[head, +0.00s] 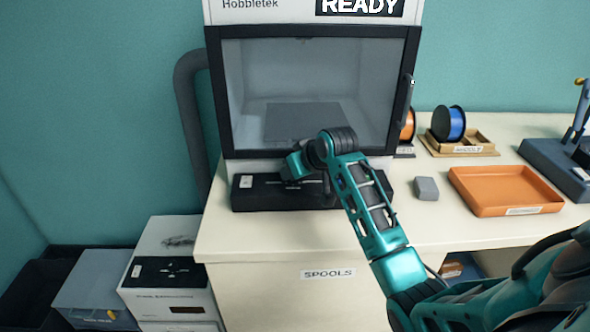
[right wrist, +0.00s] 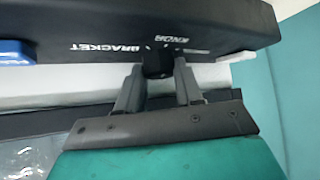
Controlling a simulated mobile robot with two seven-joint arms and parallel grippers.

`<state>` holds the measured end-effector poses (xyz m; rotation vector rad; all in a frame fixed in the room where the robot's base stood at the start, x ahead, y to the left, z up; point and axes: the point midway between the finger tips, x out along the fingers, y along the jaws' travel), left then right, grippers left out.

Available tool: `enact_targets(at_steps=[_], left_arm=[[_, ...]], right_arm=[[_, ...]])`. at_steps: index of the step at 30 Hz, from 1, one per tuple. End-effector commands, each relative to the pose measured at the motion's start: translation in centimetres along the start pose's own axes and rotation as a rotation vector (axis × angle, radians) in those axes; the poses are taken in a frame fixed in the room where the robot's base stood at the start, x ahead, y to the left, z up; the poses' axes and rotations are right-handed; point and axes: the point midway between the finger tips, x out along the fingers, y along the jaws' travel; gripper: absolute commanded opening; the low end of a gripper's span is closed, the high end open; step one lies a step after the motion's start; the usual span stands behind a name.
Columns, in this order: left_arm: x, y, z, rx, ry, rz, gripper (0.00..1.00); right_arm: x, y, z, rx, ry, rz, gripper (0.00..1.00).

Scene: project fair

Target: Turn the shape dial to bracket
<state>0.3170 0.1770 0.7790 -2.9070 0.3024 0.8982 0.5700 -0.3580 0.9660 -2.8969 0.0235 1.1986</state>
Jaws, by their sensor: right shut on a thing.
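The black control panel (head: 262,195) lies on the table in front of the printer. It also shows upside down in the right wrist view (right wrist: 95,25), with the labels BRACKET and KNOB. A small dark dial (right wrist: 157,64) sits at the panel's face by these labels. My right gripper (right wrist: 159,70) is shut on the dial, one finger on each side. Which label the dial points to cannot be told. In the head view my right arm covers the dial and part of the panel. My left gripper is not in view.
The printer (head: 228,95) with a glass door and a READY display stands behind the panel. Right of the panel are a grey block (head: 426,188), an orange tray (head: 505,190) and a blue spool (head: 448,124) on a wooden stand. The table's front left is clear.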

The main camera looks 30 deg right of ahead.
Motion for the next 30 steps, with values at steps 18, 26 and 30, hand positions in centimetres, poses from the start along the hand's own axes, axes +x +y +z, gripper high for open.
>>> enact_targets(at_steps=[18,26,30], left_arm=[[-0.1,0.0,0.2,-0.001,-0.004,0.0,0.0],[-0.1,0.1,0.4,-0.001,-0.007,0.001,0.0],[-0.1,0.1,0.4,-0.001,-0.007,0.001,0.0]], right_arm=[[-0.3,0.0,0.0,0.0,-0.001,0.001,0.46],[-4.1,0.1,0.0,-0.002,0.002,0.003,0.46],[-7.0,0.1,0.0,-0.001,0.002,0.003,0.46]])
